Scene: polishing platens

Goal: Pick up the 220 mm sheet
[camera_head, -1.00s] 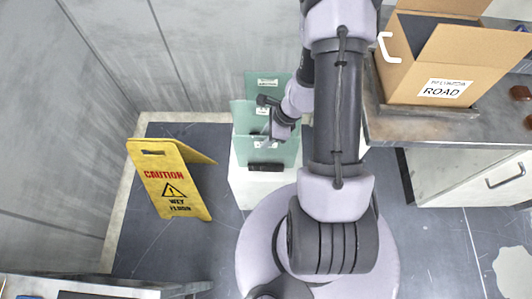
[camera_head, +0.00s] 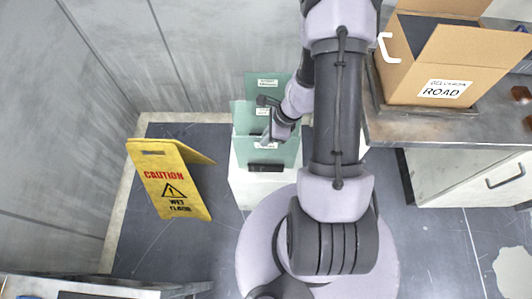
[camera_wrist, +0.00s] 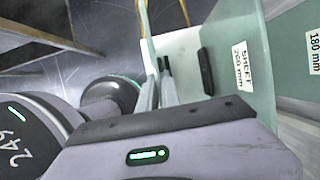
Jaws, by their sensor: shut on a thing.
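Several pale green sheets with white labels stand one behind another in a white stand (camera_head: 247,188). The front sheet (camera_head: 285,157) is lowest in the head view, and the rear sheet (camera_head: 283,80) rises highest. My gripper (camera_head: 270,136) is at the top edge of the front sheet and shut on it. In the wrist view my narrow fingers (camera_wrist: 167,84) are close together, and the grip itself is partly hidden. One label (camera_wrist: 243,68) there reads SHEET with a size that looks like 200 mm, not certain. Another label (camera_wrist: 313,52) reads 180 mm. The head-view labels are too small to read.
A yellow caution sign (camera_head: 170,180) stands on the floor to the left. A counter (camera_head: 450,122) with an open cardboard box (camera_head: 415,80) is at the right. A grey wall is close behind the sheets.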

